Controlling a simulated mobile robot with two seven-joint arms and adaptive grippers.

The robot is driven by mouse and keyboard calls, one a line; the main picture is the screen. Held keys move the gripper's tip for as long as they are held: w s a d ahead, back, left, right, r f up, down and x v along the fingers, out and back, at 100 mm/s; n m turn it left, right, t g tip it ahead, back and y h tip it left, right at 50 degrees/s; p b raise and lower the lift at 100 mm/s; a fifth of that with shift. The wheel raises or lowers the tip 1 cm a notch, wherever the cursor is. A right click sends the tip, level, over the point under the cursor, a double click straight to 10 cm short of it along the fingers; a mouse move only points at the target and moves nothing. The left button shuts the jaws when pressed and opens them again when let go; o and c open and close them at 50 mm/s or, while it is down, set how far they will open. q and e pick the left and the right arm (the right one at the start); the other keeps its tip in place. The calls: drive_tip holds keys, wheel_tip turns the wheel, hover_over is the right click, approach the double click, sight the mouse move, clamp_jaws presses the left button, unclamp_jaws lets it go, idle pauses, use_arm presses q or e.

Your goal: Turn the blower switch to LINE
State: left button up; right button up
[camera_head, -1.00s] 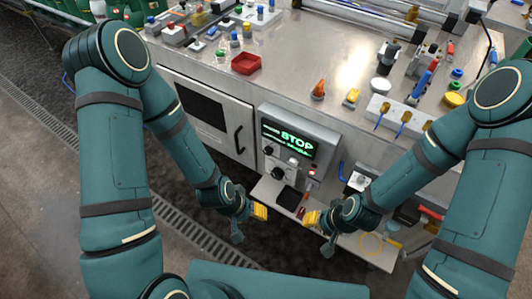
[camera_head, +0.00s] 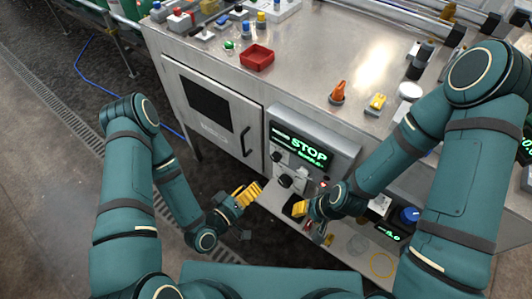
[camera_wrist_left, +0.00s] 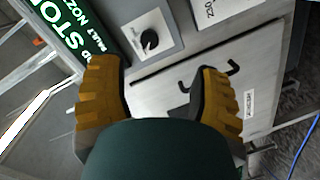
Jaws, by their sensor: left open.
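The control panel (camera_head: 312,142) has a green-lit display reading STOP. Black rotary knobs sit below and left of the display, an upper knob (camera_head: 277,156) and a lower knob (camera_head: 285,181). I cannot read which is the blower switch or its setting. My left gripper (camera_head: 247,192) has yellow fingers and is in front of the panel, left of the lower knob, touching nothing visible. In the left wrist view its fingers (camera_wrist_left: 158,75) are spread and empty, with one black knob (camera_wrist_left: 149,39) on a light plate ahead. My right gripper (camera_head: 303,208) is below the panel; its opening is unclear.
A cabinet door (camera_head: 212,112) with a black handle is left of the panel. A low shelf (camera_head: 345,242) lies below the panel. A red tray (camera_head: 257,58), an orange cone-like part (camera_head: 338,92) and several small parts stand on the metal bench above.

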sight(273, 159)
use_arm(q)
drive_tip(key=shift+n+t, duration=0.6)
drive_tip(key=shift+t, duration=0.1)
drive_tip(key=x, duration=0.4)
drive_tip(key=b+x, duration=0.1)
drive_tip(key=x, duration=0.3)
drive_tip(key=r+x, duration=0.1)
drive_tip(key=x, duration=0.4)
drive_tip(key=shift+w+a+b, duration=0.1)
drive_tip(key=shift+w+b, duration=0.15)
drive_tip(key=shift+b, duration=0.05)
use_arm(e)
drive_tip(key=shift+w+a+f, duration=0.1)
drive_tip(key=shift+w+f, duration=0.4)
drive_tip(key=shift+f, duration=0.4)
use_arm(q)
clamp_jaws()
